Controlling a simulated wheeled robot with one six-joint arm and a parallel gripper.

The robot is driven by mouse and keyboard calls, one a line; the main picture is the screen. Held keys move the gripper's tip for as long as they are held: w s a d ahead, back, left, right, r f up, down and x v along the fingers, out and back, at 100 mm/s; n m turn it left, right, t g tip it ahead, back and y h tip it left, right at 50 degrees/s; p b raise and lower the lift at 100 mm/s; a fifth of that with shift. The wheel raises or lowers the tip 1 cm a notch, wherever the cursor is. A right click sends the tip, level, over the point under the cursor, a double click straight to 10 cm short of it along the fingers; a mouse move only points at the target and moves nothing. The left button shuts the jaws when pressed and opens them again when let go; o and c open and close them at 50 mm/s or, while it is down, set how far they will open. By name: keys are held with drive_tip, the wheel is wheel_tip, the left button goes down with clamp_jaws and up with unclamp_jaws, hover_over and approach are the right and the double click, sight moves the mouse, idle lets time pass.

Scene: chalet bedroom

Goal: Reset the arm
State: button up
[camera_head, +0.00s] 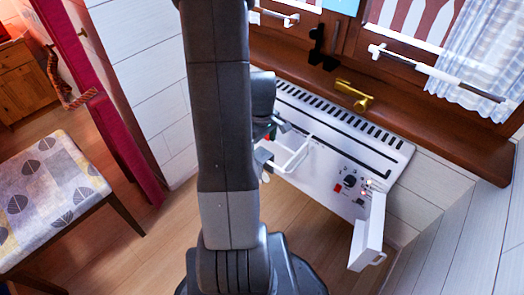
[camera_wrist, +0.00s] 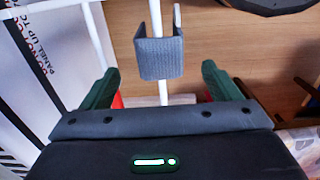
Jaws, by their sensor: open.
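My gripper (camera_head: 274,143) is partly hidden behind my own arm in the head view, in front of the white panel unit under the window. In the wrist view, its two green fingers (camera_wrist: 161,80) stand wide apart and open. A thin white bar (camera_wrist: 161,92) runs between them, with a grey padded piece (camera_wrist: 160,58) around or on it just beyond the fingertips. The fingers show a gap to the grey piece on both sides. I cannot tell whether anything touches the bar.
The white panel unit (camera_head: 345,140) has a slotted top, a white rail frame (camera_head: 290,158) and a white box-like part (camera_head: 369,235) jutting out at right. A wooden sill (camera_head: 440,140) bears a brass item (camera_head: 354,96). A patterned stool (camera_head: 45,190) stands left. Wooden floor is open between.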

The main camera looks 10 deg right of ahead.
sight(262, 154)
wheel_tip(262, 154, up, 4)
drive_tip(key=shift+r+p, duration=0.2)
drive_tip(key=shift+p, duration=0.25)
wheel_tip(262, 154, down, 14)
drive_tip(key=b, duration=0.4)
drive_tip(key=shift+r+p, duration=0.3)
drive_tip(key=shift+r, duration=0.5)
drive_tip(key=shift+f, duration=0.1)
